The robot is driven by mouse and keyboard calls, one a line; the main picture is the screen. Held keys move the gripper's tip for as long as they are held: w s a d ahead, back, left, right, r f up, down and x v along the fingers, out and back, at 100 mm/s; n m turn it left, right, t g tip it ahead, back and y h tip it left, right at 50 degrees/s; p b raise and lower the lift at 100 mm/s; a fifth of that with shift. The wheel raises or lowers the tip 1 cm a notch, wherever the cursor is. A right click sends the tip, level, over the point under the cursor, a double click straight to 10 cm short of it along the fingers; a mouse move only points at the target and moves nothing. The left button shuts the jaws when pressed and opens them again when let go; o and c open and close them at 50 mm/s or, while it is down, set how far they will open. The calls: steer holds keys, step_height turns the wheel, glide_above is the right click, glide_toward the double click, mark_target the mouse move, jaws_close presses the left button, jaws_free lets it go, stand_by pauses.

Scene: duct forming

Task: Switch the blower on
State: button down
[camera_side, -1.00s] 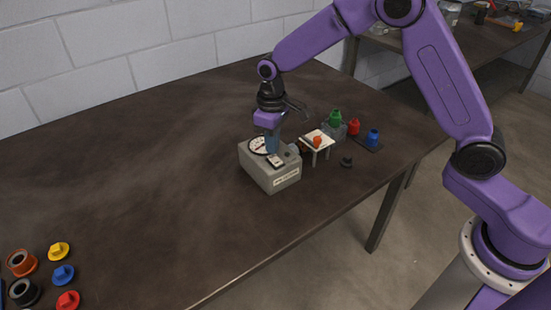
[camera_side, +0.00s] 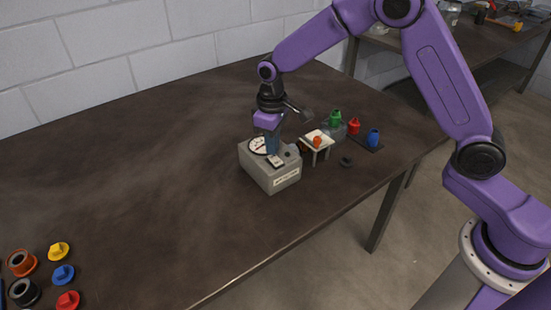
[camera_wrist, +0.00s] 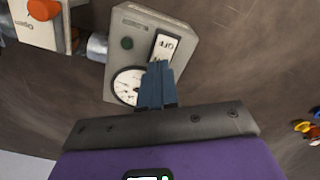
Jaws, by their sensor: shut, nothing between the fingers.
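The blower is a grey box (camera_side: 270,177) on the table, with a round white dial (camera_wrist: 126,86) and a dark green round lamp (camera_wrist: 127,43) on its top face. A rocker switch (camera_wrist: 164,46) on the same face bears the letters OFF. My gripper (camera_wrist: 158,66) is shut and empty, its blue fingers pointing down at the box. In the wrist view the fingertips overlap the near end of the switch and hide part of the dial. I cannot tell whether they touch the switch. In the side view my gripper (camera_side: 272,152) stands just over the box top.
A grey nozzle (camera_wrist: 97,46) sticks out of the box towards a small white stand (camera_side: 325,136) with an orange piece (camera_side: 317,141). Green (camera_side: 335,118), red (camera_side: 354,127) and blue (camera_side: 373,138) parts stand beyond.

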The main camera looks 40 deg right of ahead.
mark_target(273, 157)
steer(key=shift+f, duration=0.8)
stand_by(0.5)
steer(key=shift+r, duration=3.5)
steer(key=shift+s, duration=0.1)
steer(key=s+d+r+n, duration=0.1)
steer(key=s+d+n, duration=0.1)
steer(key=s, duration=0.9)
steer(key=s+d+r+n, duration=0.1)
steer(key=s+d, duration=0.4)
steer(key=s, duration=0.6)
steer(key=s+d+r+n, duration=0.2)
steer(key=s+d+n, duration=0.1)
steer(key=s, duration=0.9)
steer(key=shift+d+n, duration=0.3)
steer(key=shift+d, duration=0.3)
